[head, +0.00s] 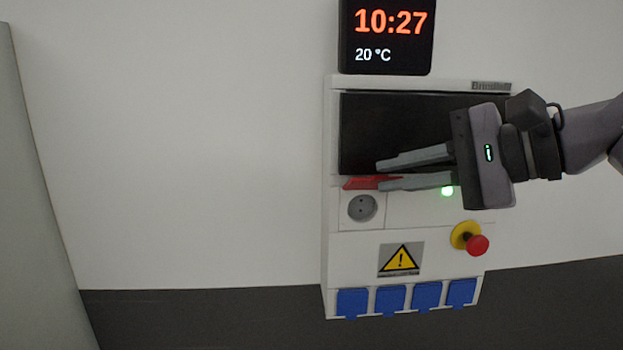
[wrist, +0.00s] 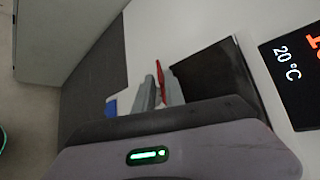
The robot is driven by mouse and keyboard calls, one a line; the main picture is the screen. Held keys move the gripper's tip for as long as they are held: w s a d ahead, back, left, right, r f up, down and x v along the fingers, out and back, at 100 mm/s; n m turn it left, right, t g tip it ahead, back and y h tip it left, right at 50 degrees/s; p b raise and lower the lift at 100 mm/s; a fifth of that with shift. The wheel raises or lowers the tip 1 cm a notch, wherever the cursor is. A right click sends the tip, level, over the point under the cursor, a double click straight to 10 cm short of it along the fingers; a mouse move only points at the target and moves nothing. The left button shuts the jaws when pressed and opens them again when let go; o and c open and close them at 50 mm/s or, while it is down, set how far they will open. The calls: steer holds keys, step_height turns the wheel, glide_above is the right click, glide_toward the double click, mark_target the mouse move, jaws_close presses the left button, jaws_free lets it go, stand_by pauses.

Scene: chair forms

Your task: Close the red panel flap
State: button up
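The red flap (head: 362,183) shows as a thin red strip above the round socket (head: 363,208) on the white wall panel. It appears to stand out from the panel, seen nearly edge-on. In the wrist view the red flap (wrist: 161,76) is a narrow strip by the fingertips. My gripper (head: 379,176) reaches in from the right, its two fingers parted one above the other. The lower finger covers part of the flap in the head view. Whether the gripper (wrist: 160,92) touches the flap, I cannot tell.
A dark window (head: 375,125) lies above the flap, with a clock display (head: 388,38) over it. A red emergency button (head: 477,245) on a yellow base, a warning sign (head: 401,260) and blue socket covers (head: 390,299) are below. The wall to the left is clear.

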mark_target(347, 184)
steer(key=x, duration=0.5)
steer(key=shift+w+a+f, duration=0.1)
steer(key=shift+w+a, duration=0.15)
steer(key=shift+a, duration=0.05)
jaws_close()
stand_by(1.2)
